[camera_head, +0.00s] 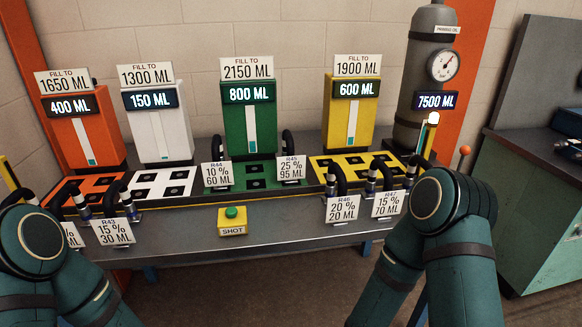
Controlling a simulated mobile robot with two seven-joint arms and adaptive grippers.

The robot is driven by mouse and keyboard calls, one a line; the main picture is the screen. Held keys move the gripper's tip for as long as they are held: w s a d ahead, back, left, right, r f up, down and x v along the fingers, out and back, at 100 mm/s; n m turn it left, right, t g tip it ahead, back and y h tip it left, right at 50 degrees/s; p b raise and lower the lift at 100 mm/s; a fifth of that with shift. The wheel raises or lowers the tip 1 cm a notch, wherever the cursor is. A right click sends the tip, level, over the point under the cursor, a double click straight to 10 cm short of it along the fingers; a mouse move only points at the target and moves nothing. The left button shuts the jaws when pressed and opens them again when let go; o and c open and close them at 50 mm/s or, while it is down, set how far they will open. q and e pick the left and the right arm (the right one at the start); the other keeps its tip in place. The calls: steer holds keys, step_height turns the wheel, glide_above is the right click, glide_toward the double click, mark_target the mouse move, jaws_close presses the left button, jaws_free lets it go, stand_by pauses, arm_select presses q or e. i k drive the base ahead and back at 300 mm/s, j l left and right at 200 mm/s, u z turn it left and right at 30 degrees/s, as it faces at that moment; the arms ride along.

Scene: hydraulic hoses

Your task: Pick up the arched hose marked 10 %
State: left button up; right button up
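The arched black hose marked 10 % (217,145) stands upright at the left front of the green tank's black-and-green socket pad. Its white card (216,175) reads R44, 10 %, 60 ML and hides the hose's lower part. Only the top of the arch shows above the card. My two teal arms show at the lower left and lower right, bent at the elbows. Neither gripper is in the picture, so I cannot see their fingers.
Other arched hoses stand nearby: 25 % (288,142) to the right, 20 % (338,178) and 15 % (388,175) farther right, and another 15 % (127,195) at left. A yellow SHOT box (232,222) sits at the bench's front. The bench front (180,235) is mostly bare.

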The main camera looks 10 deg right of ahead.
mark_target(218, 173)
steer(key=i+j, duration=0.15)
steer(key=j, duration=0.25)
steer(key=i+j, duration=0.15)
steer(key=j, duration=0.25)
steer(key=i+j, duration=0.15)
steer(key=j, duration=0.25)
steer(key=j+z, duration=0.2)
steer(key=z, duration=0.3)
steer(key=i+j+z, duration=0.1)
steer(key=j+z, duration=0.2)
steer(key=z, duration=0.2)
